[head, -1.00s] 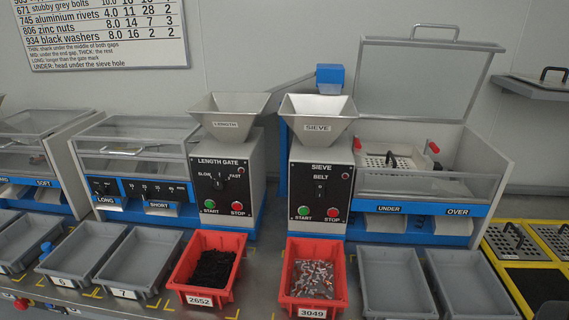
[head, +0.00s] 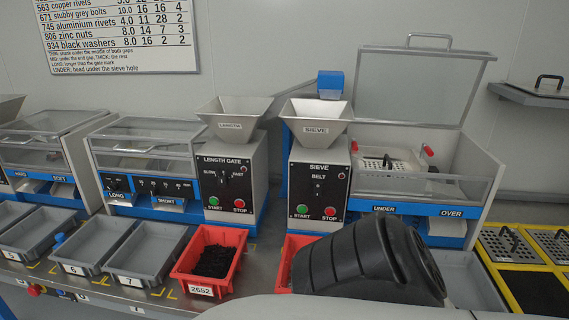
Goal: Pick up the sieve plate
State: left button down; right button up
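One perforated sieve plate (head: 372,164) with a dark handle sits inside the sieve machine (head: 318,185), behind its clear front panel. A red knob shows on each side of it. The machine's lid (head: 415,88) stands open. Two more sieve plates with black handles, a left one (head: 496,247) and a right one (head: 548,241), lie in a yellow rack at the right. A dark ribbed part of my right arm reaches across the lower right, in front of the machine. No gripper fingers show, and my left arm is out of view.
My arm hides most of the red bin beside the red bin 2652 (head: 180,272), and much of the grey trays below the sieve outlets. A dark square (head: 536,290) lies in the yellow rack (head: 487,265). A handled lid (head: 535,98) rests on a shelf at upper right.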

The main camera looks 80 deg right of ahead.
aim_at(383, 165)
jog(key=k, duration=1.05)
jog(key=z, duration=0.25)
